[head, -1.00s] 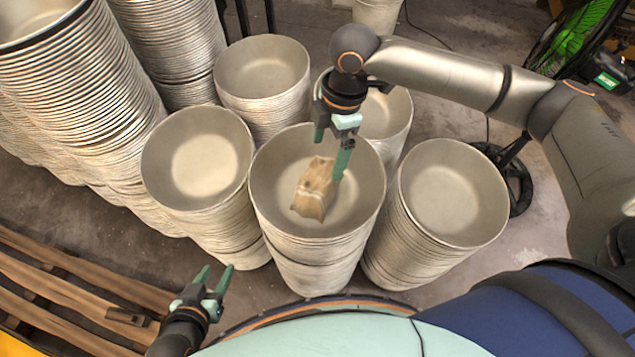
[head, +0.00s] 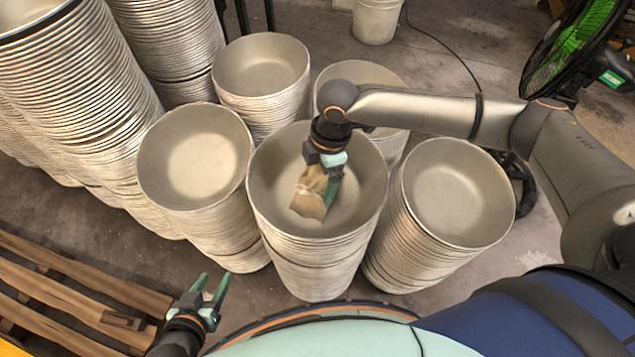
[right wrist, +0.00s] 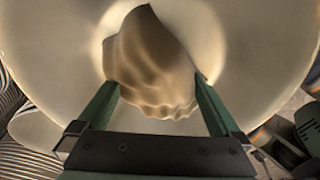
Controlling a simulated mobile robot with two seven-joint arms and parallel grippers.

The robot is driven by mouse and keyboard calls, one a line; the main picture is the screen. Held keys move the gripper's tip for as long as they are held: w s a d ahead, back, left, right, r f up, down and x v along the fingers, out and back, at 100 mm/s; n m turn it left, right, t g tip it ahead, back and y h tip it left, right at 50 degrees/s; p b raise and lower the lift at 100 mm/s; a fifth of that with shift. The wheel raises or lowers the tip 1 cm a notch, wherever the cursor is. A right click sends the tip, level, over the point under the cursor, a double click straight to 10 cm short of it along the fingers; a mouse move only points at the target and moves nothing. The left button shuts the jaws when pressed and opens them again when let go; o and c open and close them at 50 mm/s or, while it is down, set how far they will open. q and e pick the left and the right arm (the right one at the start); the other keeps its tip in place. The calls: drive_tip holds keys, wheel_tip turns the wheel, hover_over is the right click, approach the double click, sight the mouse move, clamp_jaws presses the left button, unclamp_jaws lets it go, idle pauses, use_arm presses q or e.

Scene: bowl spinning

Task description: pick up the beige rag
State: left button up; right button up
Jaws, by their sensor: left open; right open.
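The beige rag (head: 310,194) lies crumpled in the top bowl (head: 362,207) of the middle front stack. My right gripper (head: 322,190) is down inside that bowl at the rag, with its arm coming in from the right. In the right wrist view the rag (right wrist: 152,60) sits between the two green fingers of the open right gripper (right wrist: 155,105), one finger on each side. I cannot tell whether the fingers touch it. My left gripper (head: 212,288) is open and empty, low at the left, away from the rag.
Stacks of bowls stand close around, to the left (head: 195,160), right (head: 457,195) and behind (head: 262,70). Taller stacks (head: 75,90) rise at the far left. A wooden pallet (head: 75,290) lies at lower left. A green fan (head: 580,40) stands at upper right.

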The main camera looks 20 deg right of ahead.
drive_tip(key=c, duration=1.2)
drive_tip(key=shift+r, duration=0.1)
